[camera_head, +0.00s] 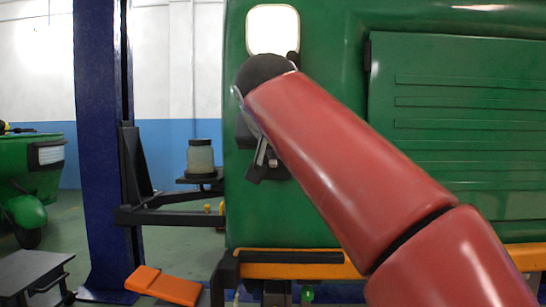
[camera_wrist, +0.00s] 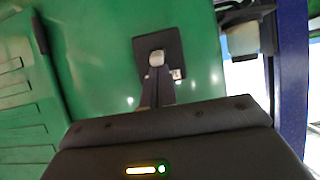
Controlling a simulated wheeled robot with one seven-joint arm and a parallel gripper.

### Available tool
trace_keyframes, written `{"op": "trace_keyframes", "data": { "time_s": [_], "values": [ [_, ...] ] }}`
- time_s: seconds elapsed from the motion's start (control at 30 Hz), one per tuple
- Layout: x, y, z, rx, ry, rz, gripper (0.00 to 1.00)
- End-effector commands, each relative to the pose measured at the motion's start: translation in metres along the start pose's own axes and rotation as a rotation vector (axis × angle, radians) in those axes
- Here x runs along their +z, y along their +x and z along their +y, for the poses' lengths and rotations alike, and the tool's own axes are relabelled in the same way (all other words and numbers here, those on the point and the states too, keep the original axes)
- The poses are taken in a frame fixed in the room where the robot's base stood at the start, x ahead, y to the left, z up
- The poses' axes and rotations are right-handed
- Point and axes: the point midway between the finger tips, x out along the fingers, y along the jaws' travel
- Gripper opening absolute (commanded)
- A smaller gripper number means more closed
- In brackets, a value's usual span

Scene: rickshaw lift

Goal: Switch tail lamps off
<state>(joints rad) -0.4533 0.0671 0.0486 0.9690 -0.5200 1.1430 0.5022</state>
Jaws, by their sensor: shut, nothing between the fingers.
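The green rickshaw body (camera_head: 330,200) fills the right of the head view. A bright white rounded panel (camera_head: 272,30), which looks like a lit lamp, is at its upper left. In the wrist view a dark square plate (camera_wrist: 174,45) with a pale knob-like piece (camera_wrist: 156,58) sits on the green body (camera_wrist: 100,60); it looks like a switch. My gripper (camera_wrist: 157,76) is shut and empty, its tips right at the pale piece. I cannot tell whether they touch. In the head view my gripper (camera_head: 262,155) is partly hidden by my arm.
A blue lift post (camera_head: 100,150) with a dark lift arm (camera_head: 165,215) stands left of the rickshaw. A jar (camera_head: 200,158) sits on a small stand. An orange ramp-like piece (camera_head: 165,286) and a grey cart (camera_head: 32,275) are on the floor. Another green vehicle (camera_head: 30,180) is far left.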

Motion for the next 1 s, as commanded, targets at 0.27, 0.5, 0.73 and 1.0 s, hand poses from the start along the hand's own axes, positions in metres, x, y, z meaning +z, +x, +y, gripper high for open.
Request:
{"op": "trace_keyframes", "data": {
  "time_s": [0.27,0.5,0.73,1.0],
  "values": [
    [0.009,0.001,0.0,-0.001,-0.001,0.071,0.0],
    [0.023,0.004,0.0,0.0,-0.001,0.204,0.0],
    [0.032,0.004,0.0,0.0,-0.003,0.383,0.0],
    [0.026,0.001,0.0,0.0,0.0,0.407,0.0]
  ]
}}
